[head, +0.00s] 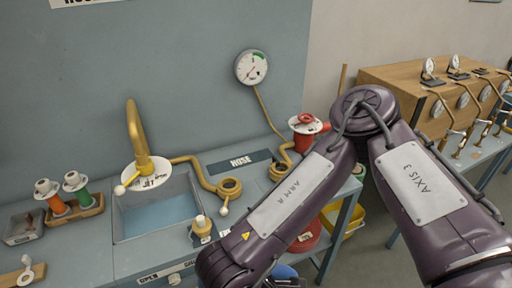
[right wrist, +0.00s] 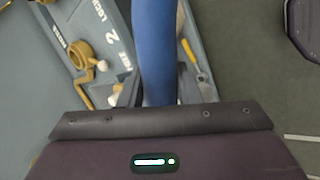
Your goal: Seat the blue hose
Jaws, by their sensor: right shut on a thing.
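The blue hose (right wrist: 156,45) runs up the middle of the right wrist view, between the fingers of my right gripper (right wrist: 160,92), which is shut on it. In the head view my right arm covers that gripper, and only a bit of blue (head: 285,273) shows below the arm at the bottom edge. A brass ring fitting (head: 229,188) with a white-tipped lever sits on the bench in front of the HOSE label (head: 240,161). A brass fitting also shows left of the hose in the right wrist view (right wrist: 80,55). My left gripper is in neither view.
A sink (head: 160,215) with a brass tap (head: 135,135) is left of the ring. Orange and green plugs (head: 75,190) sit at left. A wooden case (head: 430,85) is at right.

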